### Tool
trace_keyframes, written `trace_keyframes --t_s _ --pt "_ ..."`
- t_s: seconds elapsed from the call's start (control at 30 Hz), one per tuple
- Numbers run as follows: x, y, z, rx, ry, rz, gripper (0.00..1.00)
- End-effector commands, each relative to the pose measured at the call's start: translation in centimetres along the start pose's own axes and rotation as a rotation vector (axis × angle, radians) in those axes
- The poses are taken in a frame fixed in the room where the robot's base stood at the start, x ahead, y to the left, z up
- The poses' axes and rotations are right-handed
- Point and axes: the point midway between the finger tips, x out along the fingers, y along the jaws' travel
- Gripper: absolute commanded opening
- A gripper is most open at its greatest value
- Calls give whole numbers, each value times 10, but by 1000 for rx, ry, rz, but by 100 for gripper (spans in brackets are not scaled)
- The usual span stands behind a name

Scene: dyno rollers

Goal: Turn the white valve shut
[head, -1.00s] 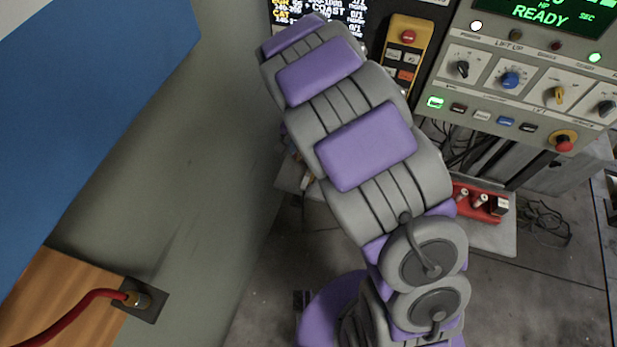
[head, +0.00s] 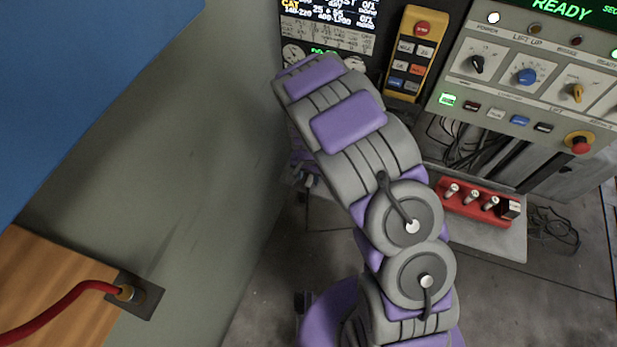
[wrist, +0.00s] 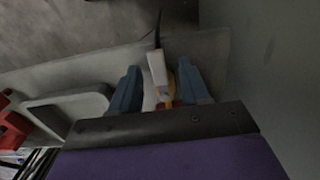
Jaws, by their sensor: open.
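In the wrist view, my gripper (wrist: 163,82) is open, with its two blue-grey fingers apart. A pale white, elongated piece (wrist: 157,69) shows between the fingers, with a yellow and reddish part beside its lower end. It looks like the white valve's handle, but the view is dark and I cannot tell whether a finger touches it. In the head view my arm covers most of this area, and the gripper and valve cannot be made out clearly.
A red block (head: 466,200) with white-tipped levers sits on a grey shelf (head: 505,240) right of my arm. A control console (head: 540,75) and a yellow button pendant (head: 413,55) stand behind. A grey wall (head: 170,150) is left.

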Motion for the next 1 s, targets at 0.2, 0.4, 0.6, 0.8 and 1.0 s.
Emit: trace_keyframes --t_s 0.2,0.4,0.6,0.8,1.0 --pt "10 0 -1 0 3 -2 46" --pt "10 0 -1 0 3 -1 46" --pt "10 0 -1 -1 3 0 29" --pt "10 0 -1 0 2 0 10" --pt "10 -1 -1 -1 3 -1 0"
